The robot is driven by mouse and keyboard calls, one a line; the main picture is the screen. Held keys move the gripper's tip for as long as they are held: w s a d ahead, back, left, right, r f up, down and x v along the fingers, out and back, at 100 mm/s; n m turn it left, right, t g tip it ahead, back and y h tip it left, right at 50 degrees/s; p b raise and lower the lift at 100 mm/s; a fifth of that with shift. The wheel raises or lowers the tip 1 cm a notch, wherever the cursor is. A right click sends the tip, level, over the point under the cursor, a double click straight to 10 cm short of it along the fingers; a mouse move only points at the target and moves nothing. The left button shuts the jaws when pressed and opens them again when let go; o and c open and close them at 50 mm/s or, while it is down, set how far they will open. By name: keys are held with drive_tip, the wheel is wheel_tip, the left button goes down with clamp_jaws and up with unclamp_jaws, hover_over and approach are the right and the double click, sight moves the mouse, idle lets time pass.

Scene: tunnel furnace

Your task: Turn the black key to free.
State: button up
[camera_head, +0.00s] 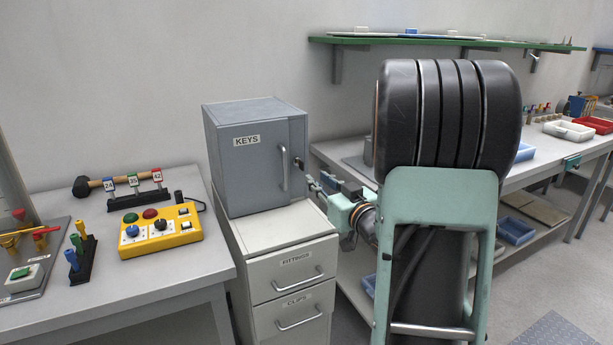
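A small dark piece (298,163), possibly the black key, shows at the right edge of the grey cabinet door (248,172) labelled KEYS. It is too small for me to read its setting or any "free" mark. The door looks shut, with a vertical metal handle (284,170). My gripper (309,180) is beside the cabinet's right side, pointing up and left toward the dark piece. Its fingers are small and dark, so I cannot tell whether they touch it or are open. A yellow control box (148,246) on the left table also carries a black knob (160,223).
The cabinet stands on a white drawer unit (290,245) labelled FITTINGS and CLIPS. A hammer (100,185), number tags and a rack of coloured pegs (82,258) lie on the left table. My arm hides part of the right bench (548,148), which holds trays, below a green shelf (450,41).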

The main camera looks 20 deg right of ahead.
sight(303, 166)
drive_tip(key=w, duration=1)
drive_tip(key=shift+w+f, duration=0.1)
drive_tip(key=shift+w, duration=0.05)
clamp_jaws()
